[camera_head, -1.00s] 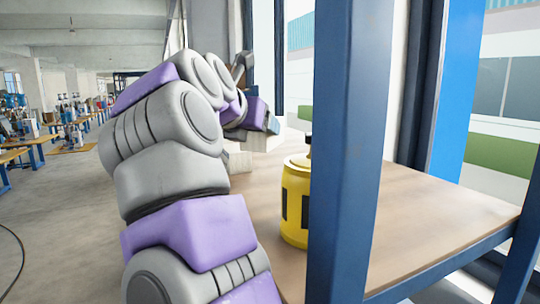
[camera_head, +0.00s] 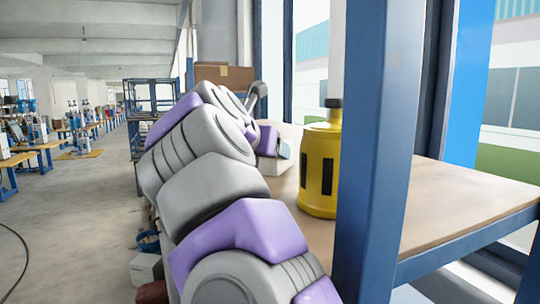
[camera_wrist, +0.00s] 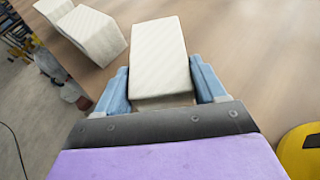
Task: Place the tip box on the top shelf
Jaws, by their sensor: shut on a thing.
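The tip box is a plain white block (camera_wrist: 158,50) in the wrist view. My gripper (camera_wrist: 160,88) has its two blue fingers on either side of the box and is shut on it. The box is over the wooden shelf top (camera_wrist: 235,40); whether it touches the wood I cannot tell. In the head view, my gripper (camera_head: 284,150) is over the far left part of the shelf (camera_head: 440,195), mostly hidden by my own arm. A pale block (camera_head: 275,166) shows just below it there; I cannot tell whether it is the held one.
Two more white blocks (camera_wrist: 92,36) (camera_wrist: 54,9) sit at the shelf's edge. A yellow bottle (camera_head: 318,175) with a dark cap stands near my gripper, also at the wrist view's right (camera_wrist: 302,152). A blue post (camera_head: 380,140) rises in front. A cardboard box (camera_head: 225,77) is behind.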

